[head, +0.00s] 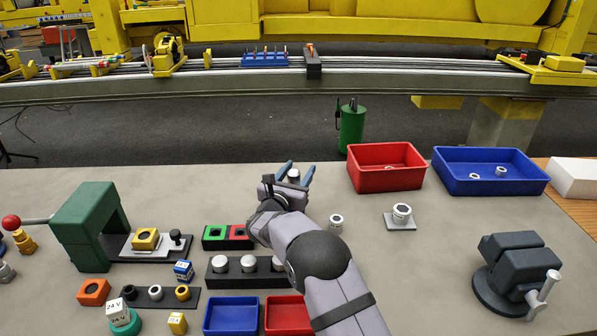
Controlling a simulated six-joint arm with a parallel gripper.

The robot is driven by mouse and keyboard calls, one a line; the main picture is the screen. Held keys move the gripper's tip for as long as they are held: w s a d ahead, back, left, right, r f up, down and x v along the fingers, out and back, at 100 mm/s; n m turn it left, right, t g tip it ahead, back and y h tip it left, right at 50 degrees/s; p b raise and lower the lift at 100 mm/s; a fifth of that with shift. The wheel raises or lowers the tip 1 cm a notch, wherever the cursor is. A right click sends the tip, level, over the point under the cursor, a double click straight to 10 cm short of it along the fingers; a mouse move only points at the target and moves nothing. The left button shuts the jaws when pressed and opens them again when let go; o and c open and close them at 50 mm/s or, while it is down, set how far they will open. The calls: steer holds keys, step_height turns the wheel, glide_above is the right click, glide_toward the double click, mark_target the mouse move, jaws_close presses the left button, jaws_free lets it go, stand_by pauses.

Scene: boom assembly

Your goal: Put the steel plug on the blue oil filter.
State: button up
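My gripper (297,168) is beyond the middle of the bench, its two blue-grey fingers spread apart. A small pale, silvery piece (293,175) shows between them; whether they touch it is unclear. It may be the steel plug. Silvery round-topped pieces (220,263) stand in a black rack (236,280) at the lower middle. A small blue and white block (183,270) stands left of the rack; I cannot tell whether this is the blue oil filter. My arm hides part of the bench and of the rack's right side.
A red bin (386,180) and a blue bin (452,178) stand at the back right. Pale ringed cylinders stand right of my arm, one alone (336,222), one (402,212) on a plate. A vise (515,270) is at right, a green press (92,225) at left.

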steer(key=shift+r, duration=0.2)
steer(key=b+v, duration=0.2)
steer(key=v, duration=1)
stand_by(0.4)
steer(key=s+d+f+m+g+h+p, duration=0.1)
steer(key=s+d+f+m+g+p, duration=0.15)
steer(key=s+d+m+g, duration=0.55)
steer(key=s+d+f+m+g+h+p, duration=0.1)
steer(key=s+d+m+g+h+p, duration=0.15)
steer(key=s+d+m, duration=0.65)
steer(key=s+d+f+m+g+y+p, duration=0.1)
steer(key=s+d+m+g+y+p, duration=0.3)
steer(key=s, duration=0.6)
steer(key=s+a+m+g+y+p, duration=0.2)
steer(key=s+a+m+y, duration=0.3)
steer(key=s+m, duration=0.5)
steer(key=shift+s+r+m+y+p, duration=0.3)
steer(key=shift+s+y+p, duration=0.2)
steer(key=shift+y+p, duration=0.15)
